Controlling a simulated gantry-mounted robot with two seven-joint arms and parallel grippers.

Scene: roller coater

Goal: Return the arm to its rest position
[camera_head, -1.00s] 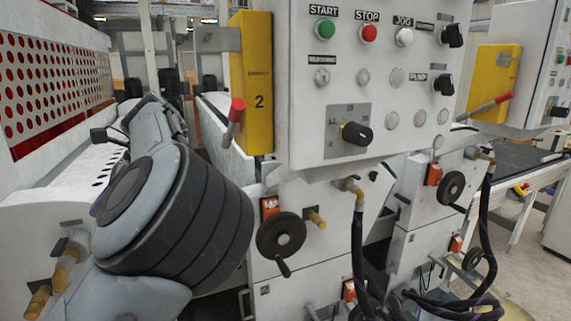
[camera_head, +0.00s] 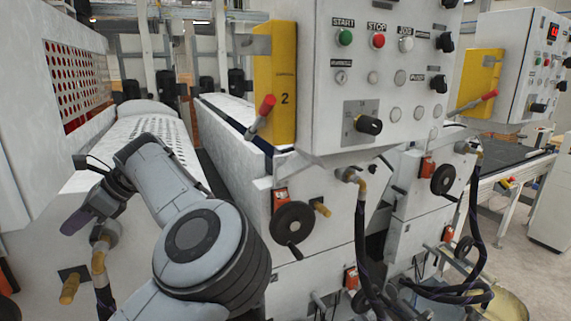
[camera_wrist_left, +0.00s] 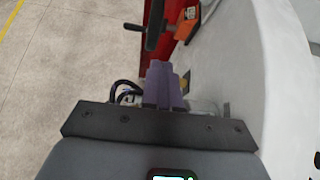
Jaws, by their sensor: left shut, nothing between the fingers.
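My left arm reaches up from the bottom of the head view, bends at its grey elbow and points to the left. My left gripper (camera_head: 76,221) has purple fingers and hangs in front of the white machine body at the left. In the left wrist view its purple fingers (camera_wrist_left: 163,84) are together with nothing between them. The fingers point toward the machine's side and the floor, apart from the handle there as far as I can tell. My right gripper shows in neither view.
A control panel (camera_head: 385,85) with buttons overhangs at the centre right. Below it are a black handwheel (camera_head: 292,223) and hoses. A yellow box (camera_head: 274,85) with a red-tipped lever (camera_head: 260,117) stands beside it. A brass fitting (camera_head: 69,288) is near my gripper. Open floor (camera_wrist_left: 55,60) shows in the wrist view.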

